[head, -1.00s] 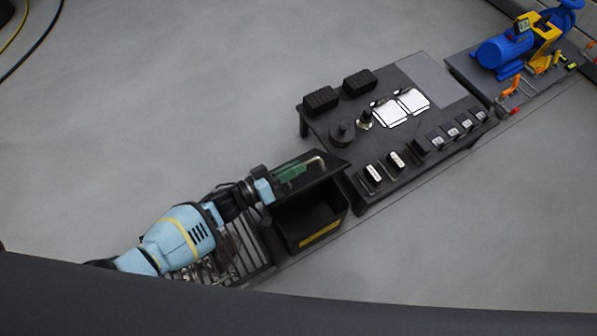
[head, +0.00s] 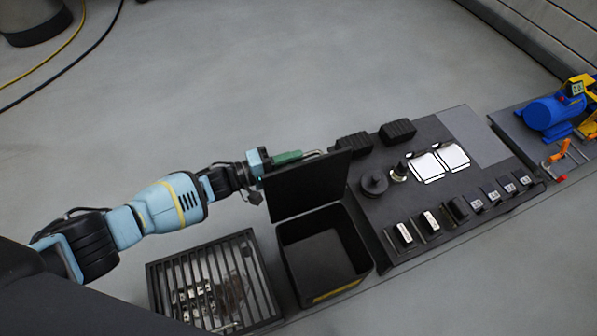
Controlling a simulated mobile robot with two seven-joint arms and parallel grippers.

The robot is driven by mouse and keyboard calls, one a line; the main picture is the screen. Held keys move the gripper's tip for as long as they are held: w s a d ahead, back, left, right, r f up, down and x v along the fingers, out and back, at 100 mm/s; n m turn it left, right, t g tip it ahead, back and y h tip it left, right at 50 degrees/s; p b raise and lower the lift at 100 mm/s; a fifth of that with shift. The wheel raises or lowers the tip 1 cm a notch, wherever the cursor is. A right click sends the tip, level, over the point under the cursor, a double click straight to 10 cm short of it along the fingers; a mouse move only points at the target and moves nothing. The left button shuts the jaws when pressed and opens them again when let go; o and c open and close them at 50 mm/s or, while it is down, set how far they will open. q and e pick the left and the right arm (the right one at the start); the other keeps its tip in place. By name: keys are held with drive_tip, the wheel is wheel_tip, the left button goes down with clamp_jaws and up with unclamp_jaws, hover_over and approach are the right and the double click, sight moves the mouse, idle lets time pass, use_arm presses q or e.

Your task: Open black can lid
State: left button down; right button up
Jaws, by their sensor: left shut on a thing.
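The black can (head: 295,256) is a square black bin in the lower middle of the head view. Its lid (head: 305,187) stands raised, near upright, along the can's far edge, and the dark inside of the can shows. My left gripper (head: 272,163) is at the lid's top left edge, beside a green handle with a metal rod (head: 289,157). It is shut, but the lid partly hides its fingers, so what exactly lies between them is hard to see. My right gripper is out of view.
A slatted crate (head: 240,262) with small parts inside stands left of the can. A black table (head: 425,215) on the right carries blocks, a round knob and white sheets (head: 440,163). A blue pump (head: 551,112) stands at far right.

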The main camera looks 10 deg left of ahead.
use_arm(q)
drive_tip(key=shift+w+a+f+b, duration=0.55)
drive_tip(key=shift+w+a+b, duration=0.05)
drive_tip(key=shift+w, duration=0.2)
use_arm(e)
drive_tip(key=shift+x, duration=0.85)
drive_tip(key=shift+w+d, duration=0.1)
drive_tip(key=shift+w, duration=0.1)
